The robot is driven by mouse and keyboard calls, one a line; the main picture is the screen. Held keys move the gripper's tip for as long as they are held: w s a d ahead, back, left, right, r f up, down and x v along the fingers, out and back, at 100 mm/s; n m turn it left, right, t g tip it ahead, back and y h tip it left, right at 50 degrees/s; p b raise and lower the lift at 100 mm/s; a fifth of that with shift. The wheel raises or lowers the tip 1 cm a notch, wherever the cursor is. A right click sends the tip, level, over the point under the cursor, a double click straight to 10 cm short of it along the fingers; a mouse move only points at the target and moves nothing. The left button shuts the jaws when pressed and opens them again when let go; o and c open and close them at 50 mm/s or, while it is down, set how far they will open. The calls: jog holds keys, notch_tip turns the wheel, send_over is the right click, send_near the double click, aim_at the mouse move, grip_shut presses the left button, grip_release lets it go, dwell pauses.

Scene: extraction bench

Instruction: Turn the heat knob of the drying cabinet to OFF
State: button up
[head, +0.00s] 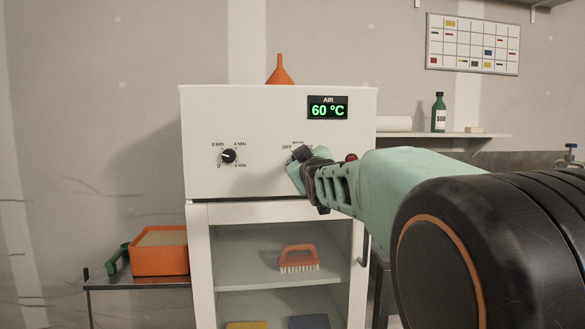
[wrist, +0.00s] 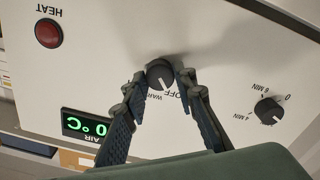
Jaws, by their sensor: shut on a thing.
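The drying cabinet (head: 235,105) is white, with a control panel above a glazed door. Its heat knob (wrist: 159,74) is small, round and dark, and sits between my fingertips in the wrist view. The printed words OFF and WARM show beside it; which mark its pointer meets is too small to tell. My gripper (wrist: 161,79) is shut on the heat knob, a finger on each side. In the head view my gripper (head: 301,160) hides most of the knob and part of its labels. The air display (head: 328,108) reads 60 °C.
A timer knob (head: 228,156), also seen in the wrist view (wrist: 268,110), is left of the heat knob in the head view. The red HEAT lamp (wrist: 48,33) is on the other side. An orange funnel (head: 280,71) stands on top. A shelf with a green bottle (head: 439,113) is at right.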

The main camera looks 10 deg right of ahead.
jog(key=shift+n, duration=0.3)
jog(key=o, duration=1.2)
jog(key=shift+c, duration=0.2)
notch_tip(320, 180, up, 6)
jog(key=shift+d+f, duration=0.15)
jog(key=shift+f, duration=0.1)
jog(key=shift+r, duration=2.25)
